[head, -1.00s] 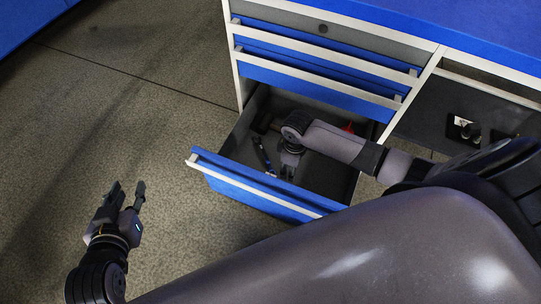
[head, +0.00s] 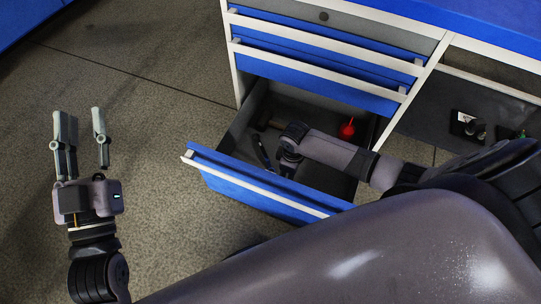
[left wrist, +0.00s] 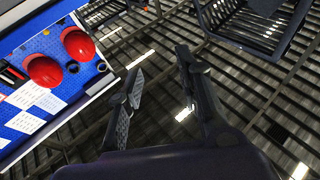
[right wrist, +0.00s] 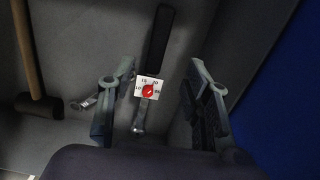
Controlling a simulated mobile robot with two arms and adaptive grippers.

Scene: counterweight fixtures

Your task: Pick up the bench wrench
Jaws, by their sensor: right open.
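The bench wrench (right wrist: 158,45) appears to be the tool with a long black handle, a white numbered dial plate with a red centre, and a metal end. It lies on the grey floor of the open drawer. My right gripper (right wrist: 162,68) is open over it, with one finger on each side and visible gaps to both. In the head view my right gripper (head: 287,168) reaches down into the drawer, its fingers mostly hidden by the arm; a dark handle (head: 262,153) shows beside it. My left gripper (head: 79,118) is open and empty over the floor.
The open drawer (head: 262,192) has a blue front and grey walls. A wooden-handled hammer (right wrist: 30,60) and a small silver spanner (right wrist: 98,99) lie left of the wrench. A red item (head: 347,128) lies deeper in the drawer. Shut drawers (head: 318,82) overhang the back.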

